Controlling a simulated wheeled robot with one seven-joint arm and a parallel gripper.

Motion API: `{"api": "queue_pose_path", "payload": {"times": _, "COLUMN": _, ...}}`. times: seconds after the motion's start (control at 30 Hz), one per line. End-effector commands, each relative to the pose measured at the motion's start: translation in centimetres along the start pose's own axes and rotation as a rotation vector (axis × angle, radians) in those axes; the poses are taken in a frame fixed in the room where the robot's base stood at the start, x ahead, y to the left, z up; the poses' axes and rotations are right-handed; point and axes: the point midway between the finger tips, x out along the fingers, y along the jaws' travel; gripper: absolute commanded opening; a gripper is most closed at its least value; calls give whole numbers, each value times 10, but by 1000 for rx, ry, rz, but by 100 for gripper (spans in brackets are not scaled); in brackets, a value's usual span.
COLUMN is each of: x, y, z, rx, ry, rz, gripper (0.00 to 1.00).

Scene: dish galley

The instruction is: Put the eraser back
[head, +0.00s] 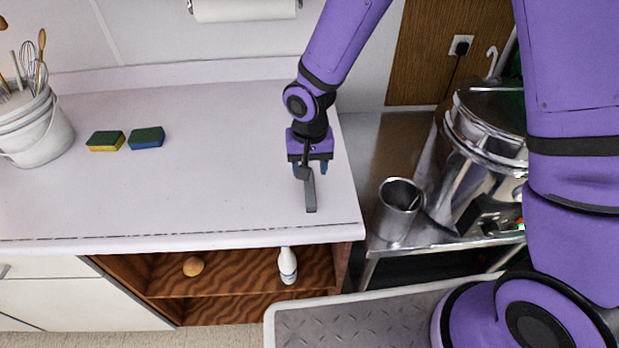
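My gripper (310,169) points down over the right part of the white counter (220,205). Its two bluish fingertips are apart, one to each side. A narrow dark grey bar (311,193) shows between and in front of them, its long side running toward the counter's front edge. It may be the eraser, but I cannot tell for sure. A gap shows between the bar and the right fingertip; dark gripper parts hide the bar's far end. I cannot tell whether the bar rests on the counter.
Two sponges, one green and yellow (105,141), one green and blue (147,138), lie left of centre. A white utensil bucket (38,130) stands far left. A steel cup (398,210) and large pot (480,150) stand right. A white bottle (288,266) and brown round object (193,266) sit below.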

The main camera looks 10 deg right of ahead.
Motion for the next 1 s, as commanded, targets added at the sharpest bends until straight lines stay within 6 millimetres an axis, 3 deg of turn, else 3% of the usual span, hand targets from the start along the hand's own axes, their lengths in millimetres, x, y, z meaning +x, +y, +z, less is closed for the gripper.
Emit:
{"api": "queue_pose_path", "payload": {"times": 0.1, "x": -22, "y": 0, "z": -1, "rx": 2, "ry": 3, "rz": -1, "gripper": 52}}
{"api": "queue_pose_path", "payload": {"times": 0.3, "x": -45, "y": 0, "z": -1, "rx": 1, "ry": 2, "rz": 0, "gripper": 52}}
{"api": "queue_pose_path", "payload": {"times": 0.7, "x": -57, "y": 3, "z": -1, "rx": 2, "ry": 7, "rz": 1, "gripper": 52}}
{"api": "queue_pose_path", "payload": {"times": 0.87, "x": -90, "y": 26, "z": -4, "rx": -1, "ry": 51, "rz": 6, "gripper": 52}}
{"api": "queue_pose_path", "payload": {"times": 1.0, "x": -135, "y": 61, "z": -2, "rx": -2, "ry": 107, "rz": 14, "gripper": 52}}
